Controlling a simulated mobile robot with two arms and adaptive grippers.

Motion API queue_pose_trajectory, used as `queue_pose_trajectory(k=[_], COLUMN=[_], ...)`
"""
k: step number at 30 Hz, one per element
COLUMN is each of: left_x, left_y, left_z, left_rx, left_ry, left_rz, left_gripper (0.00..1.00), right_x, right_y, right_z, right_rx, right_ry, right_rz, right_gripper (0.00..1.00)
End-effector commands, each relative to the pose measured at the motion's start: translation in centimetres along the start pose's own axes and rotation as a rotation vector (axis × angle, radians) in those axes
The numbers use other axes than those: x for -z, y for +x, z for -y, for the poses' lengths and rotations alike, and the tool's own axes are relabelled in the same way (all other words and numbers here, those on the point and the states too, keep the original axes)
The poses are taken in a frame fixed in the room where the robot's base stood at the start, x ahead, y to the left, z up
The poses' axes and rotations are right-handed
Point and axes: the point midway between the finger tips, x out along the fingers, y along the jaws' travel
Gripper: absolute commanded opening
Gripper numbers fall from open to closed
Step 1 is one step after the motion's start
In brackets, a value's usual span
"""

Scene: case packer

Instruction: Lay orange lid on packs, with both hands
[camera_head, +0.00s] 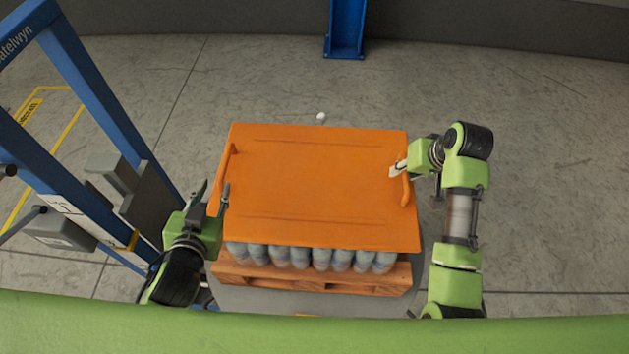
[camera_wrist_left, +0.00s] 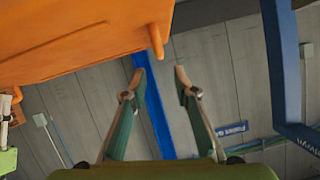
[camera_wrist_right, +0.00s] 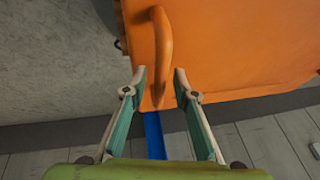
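The orange lid (camera_head: 318,185) lies over the packs, tilted slightly in the head view. I cannot tell whether it touches all of them. A front row of grey-blue packs (camera_head: 300,256) shows below its near edge; the others are hidden. The lid has a left handle (camera_head: 227,163) and a right handle (camera_head: 406,190). My left gripper (camera_head: 215,190) is open and empty beside the left handle; in the left wrist view the handle (camera_wrist_left: 157,42) is just beyond the fingertips. My right gripper (camera_head: 396,171) is open at the right handle, which shows in the right wrist view (camera_wrist_right: 163,45) ahead of the fingertips.
The packs stand on a wooden pallet (camera_head: 312,280) on a grey round base (camera_head: 290,301). A blue machine frame (camera_head: 100,95) with grey boxes stands close on the left. A blue post (camera_head: 345,28) rises at the back. The floor at right is clear.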

Motion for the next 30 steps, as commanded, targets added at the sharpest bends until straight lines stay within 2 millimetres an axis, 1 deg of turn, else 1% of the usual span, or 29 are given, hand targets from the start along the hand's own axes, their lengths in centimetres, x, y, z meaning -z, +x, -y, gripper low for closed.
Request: queue_pose_trajectory(k=[1, 3, 8, 11, 21, 25, 30], left_x=[0.0, 0.0, 0.1, 0.1, 0.1, 0.0, 0.0], left_y=[-0.5, -0.9, -1.3, -1.3, -1.3, -1.3, -1.3], left_z=[0.0, 0.0, 0.0, 0.0, 0.0, 0.0, 0.0], left_rx=[0.0, 0.0, 0.0, 0.0, 0.0, 0.0, 0.0], left_ry=[-0.001, -0.001, 0.0, 0.0, 0.0, 0.0, 0.0], left_rz=[0.001, 0.0, -0.001, -0.001, -0.001, -0.001, -0.001], left_gripper=[0.27, 0.27, 0.27, 0.27, 0.27, 0.27, 0.27], right_x=[0.0, 0.0, 0.1, 0.2, 0.1, 0.1, 0.0], right_y=[0.0, 0.0, -0.7, -2.0, -9.4, -10.9, -11.9], right_z=[0.0, 0.0, 0.0, 0.0, 0.0, -0.2, -0.1], right_rx=[0.0, 0.0, 0.0, 0.0, 0.0, -0.003, -0.001], right_ry=[0.0, 0.0, 0.0, -0.001, -0.001, -0.002, 0.0], right_rz=[0.0, 0.0, -0.003, -0.005, -0.005, -0.005, -0.002], right_gripper=[0.26, 0.26, 0.26, 0.26, 0.26, 0.26, 0.26])
